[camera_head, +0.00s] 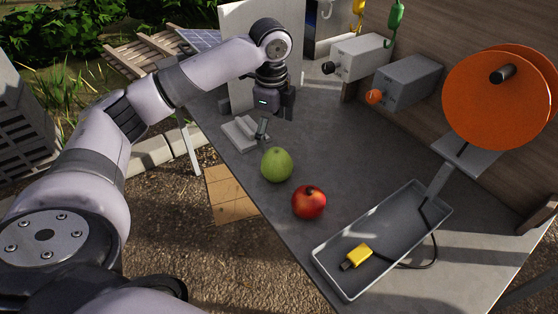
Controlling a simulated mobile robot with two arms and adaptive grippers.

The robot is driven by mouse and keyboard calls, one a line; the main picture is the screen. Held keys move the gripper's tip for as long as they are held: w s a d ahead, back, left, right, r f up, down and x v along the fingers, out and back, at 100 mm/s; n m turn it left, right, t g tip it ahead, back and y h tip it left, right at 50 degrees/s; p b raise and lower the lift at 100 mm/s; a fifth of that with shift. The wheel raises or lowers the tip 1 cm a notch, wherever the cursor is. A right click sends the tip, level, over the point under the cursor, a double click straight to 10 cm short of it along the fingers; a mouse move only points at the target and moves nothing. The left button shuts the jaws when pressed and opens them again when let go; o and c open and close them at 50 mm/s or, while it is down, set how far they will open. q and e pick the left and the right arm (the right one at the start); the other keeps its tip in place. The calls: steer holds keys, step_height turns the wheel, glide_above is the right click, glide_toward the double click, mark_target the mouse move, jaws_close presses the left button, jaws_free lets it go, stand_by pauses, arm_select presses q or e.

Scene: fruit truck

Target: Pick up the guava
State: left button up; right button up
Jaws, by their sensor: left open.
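The guava (277,165) is a round green fruit on the grey table (350,155), near its left edge. My left arm comes in from the left, and my left gripper (276,118) points down over the table just beyond the guava. The gripper is open and empty, and it looks apart from the fruit. My right gripper is not in view.
A red apple (309,202) sits close to the guava, nearer to me. A grey tray (330,272) holds a yellow plug (358,256) on a black cable. An orange reel (497,100) and grey boxes (408,82) stand along the right side. The table's middle is clear.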

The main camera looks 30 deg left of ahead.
mark_target(276, 151)
arm_select(q)
step_height(276, 151, down, 4)
steer(key=shift+f, duration=0.1)
steer(key=shift+w+f, duration=0.25)
steer(key=shift+f, duration=0.75)
step_height(276, 151, down, 2)
steer(key=shift+f, duration=0.2)
steer(key=shift+d+f, duration=0.1)
steer(key=shift+f, duration=0.15)
steer(key=f, duration=0.1)
steer(key=f+p, duration=0.1)
steer(key=f, duration=0.1)
steer(key=shift+w+d+f, duration=0.1)
steer(key=shift+d+f, duration=0.2)
steer(key=shift+d, duration=0.1)
steer(key=shift+f, duration=0.6)
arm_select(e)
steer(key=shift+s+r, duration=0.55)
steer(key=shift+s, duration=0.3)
arm_select(q)
steer(key=shift+c, duration=0.4)
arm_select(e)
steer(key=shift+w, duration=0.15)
